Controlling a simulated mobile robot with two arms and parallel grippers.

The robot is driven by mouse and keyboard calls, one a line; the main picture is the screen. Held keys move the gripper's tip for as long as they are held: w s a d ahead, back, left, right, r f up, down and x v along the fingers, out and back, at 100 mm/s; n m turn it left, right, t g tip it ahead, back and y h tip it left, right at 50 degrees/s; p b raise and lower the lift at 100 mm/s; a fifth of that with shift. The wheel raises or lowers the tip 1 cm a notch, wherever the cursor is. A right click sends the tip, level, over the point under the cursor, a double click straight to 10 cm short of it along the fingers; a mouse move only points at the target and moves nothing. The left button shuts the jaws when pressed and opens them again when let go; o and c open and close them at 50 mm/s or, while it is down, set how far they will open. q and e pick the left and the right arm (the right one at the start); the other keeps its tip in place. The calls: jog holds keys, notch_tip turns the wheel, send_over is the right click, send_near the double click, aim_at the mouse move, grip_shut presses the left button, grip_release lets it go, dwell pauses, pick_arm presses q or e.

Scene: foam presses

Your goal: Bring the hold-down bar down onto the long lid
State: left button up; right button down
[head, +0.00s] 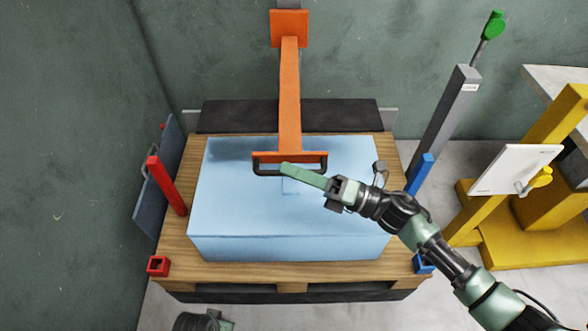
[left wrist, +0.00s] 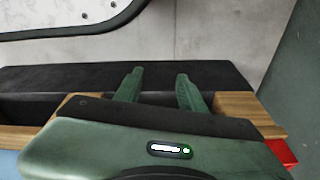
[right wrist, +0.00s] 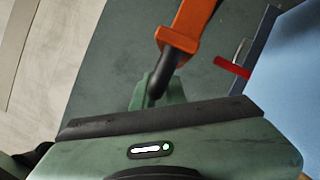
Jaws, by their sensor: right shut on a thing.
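The hold-down bar (head: 289,95) is orange and runs from an orange bracket on the back wall out over the light-blue foam block. Its near end has an orange crosspiece with a black handle (head: 262,171). My right gripper (head: 288,169) is at this handle. The right wrist view shows its green fingers (right wrist: 155,95) shut on the black handle, with the orange bar (right wrist: 185,30) beyond. A long dark panel (head: 320,115) lies behind the block; I cannot tell whether it is the long lid. My left gripper (left wrist: 157,88) is open and empty near the pallet's front edge.
The light-blue foam block (head: 250,220) sits on a wooden pallet (head: 172,235). A red post (head: 166,185) stands at left, a blue post (head: 420,175) and a grey post (head: 445,118) at right. A yellow stand (head: 500,240) is farther right.

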pick_arm(q)
jog(key=shift+f, duration=0.1)
dwell(0.6)
jog(key=w+r+t+b, duration=0.15)
jog(key=r+b, duration=0.25)
jog(key=r, duration=0.5)
jog(key=w+r+t+b, duration=0.1)
jog(key=w+r+b, duration=0.1)
jog(key=r+b, duration=0.45)
pick_arm(e)
notch_tip(320, 180, down, 14)
jog(key=shift+r+b, duration=0.1)
jog(key=shift+b, duration=0.5)
pick_arm(q)
jog(key=w+d+r+t+h, duration=0.1)
jog(key=w+d+r+t, duration=0.1)
jog(key=w+r+t, duration=0.2)
jog(key=w+d+r+t+h, duration=0.1)
jog(key=w+d+r+t, duration=0.2)
jog(key=w+r, duration=0.6)
jog(key=shift+w+d+t+h, duration=0.25)
jog(key=shift+t+h, duration=0.15)
jog(key=shift+t, duration=0.45)
pick_arm(e)
jog(key=c, duration=1.7)
grip_release()
